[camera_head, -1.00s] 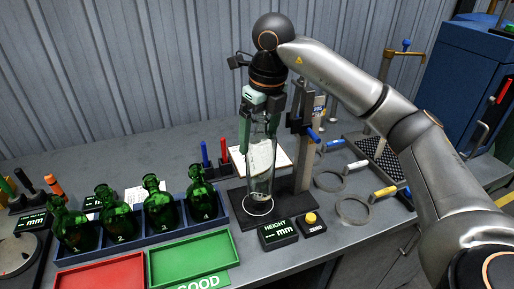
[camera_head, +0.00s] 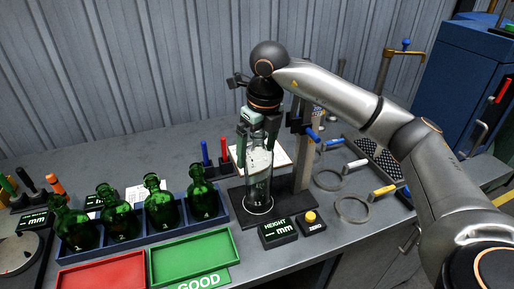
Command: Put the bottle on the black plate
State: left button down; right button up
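The bottle (camera_head: 258,180) is clear glass, marked 11, and stands upright at the white ring mark on the black plate (camera_head: 285,203) of the height gauge. Its base looks on or very close to the plate; I cannot tell if there is a thin gap. My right gripper (camera_head: 257,143) points down from above, with a finger on each side of the bottle's upper part, and appears shut on it. The bottle's top is hidden by the gripper. My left gripper is not in view.
The gauge column (camera_head: 303,155) stands just right of the bottle. A height display (camera_head: 279,232) and yellow button (camera_head: 311,216) are in front. A blue rack (camera_head: 226,212) of green bottles, a green tray (camera_head: 195,257) and a red tray (camera_head: 103,272) are left. Ring gauges (camera_head: 352,210) lie right.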

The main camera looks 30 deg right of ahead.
jog(key=r, duration=0.4)
jog(key=s+r, duration=0.1)
jog(key=r, duration=0.3)
jog(key=r+p, duration=0.1)
jog(key=r, duration=0.3)
jog(key=shift+s+d+r, duration=0.15)
jog(key=shift+s, duration=0.2)
jog(key=shift+s, duration=0.1)
